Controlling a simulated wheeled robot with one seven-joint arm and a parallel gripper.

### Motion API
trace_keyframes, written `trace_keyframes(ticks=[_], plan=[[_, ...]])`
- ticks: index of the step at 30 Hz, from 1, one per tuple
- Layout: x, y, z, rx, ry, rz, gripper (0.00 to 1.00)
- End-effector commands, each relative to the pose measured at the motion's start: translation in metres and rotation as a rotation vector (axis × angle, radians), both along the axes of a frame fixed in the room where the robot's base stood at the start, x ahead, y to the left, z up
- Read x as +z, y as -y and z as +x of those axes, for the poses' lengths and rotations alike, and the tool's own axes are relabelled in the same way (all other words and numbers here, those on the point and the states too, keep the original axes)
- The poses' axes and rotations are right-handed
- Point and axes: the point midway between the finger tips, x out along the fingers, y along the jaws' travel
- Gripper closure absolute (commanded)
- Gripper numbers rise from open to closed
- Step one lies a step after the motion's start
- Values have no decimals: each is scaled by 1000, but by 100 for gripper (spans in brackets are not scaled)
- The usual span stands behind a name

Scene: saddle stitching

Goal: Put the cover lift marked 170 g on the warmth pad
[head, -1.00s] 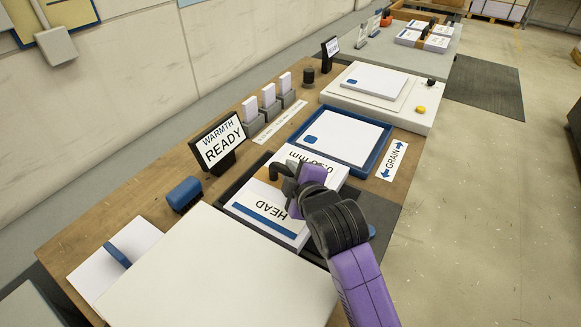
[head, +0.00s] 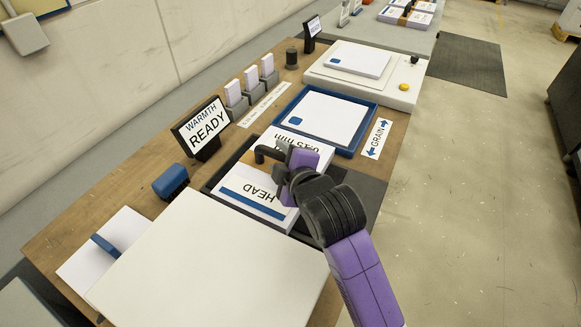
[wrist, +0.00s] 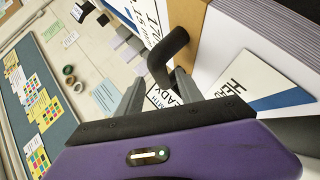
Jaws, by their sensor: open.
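A thick white paper stack with a HEAD label and blue stripe (head: 252,198) lies in a dark, low tray (head: 218,193) in front of the WARMTH READY sign (head: 204,127). I cannot tell how much of the tray is the warmth pad. My gripper (head: 284,160) is open at the handle, whose end shows between the fingertips. I cannot tell if they touch it.
A large white board (head: 208,262) lies in front of the tray. A blue tray with a white sheet (head: 357,138) is behind it. A blue block (head: 170,182) and small grey card holders (head: 235,107) stand at left.

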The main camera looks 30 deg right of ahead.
Motion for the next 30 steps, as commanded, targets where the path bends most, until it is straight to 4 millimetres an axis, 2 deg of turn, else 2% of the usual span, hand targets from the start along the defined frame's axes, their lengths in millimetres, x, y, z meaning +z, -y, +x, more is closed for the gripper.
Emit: trace_keyframes(ticks=[6, 12, 18, 30], plan=[[18, -3, -44, 1, 0, 0, 57], [31, -5, -72, 1, 0, 0, 57], [36, -6, -84, 0, 0, 0, 57], [36, -6, -84, 0, 0, 0, 57]])
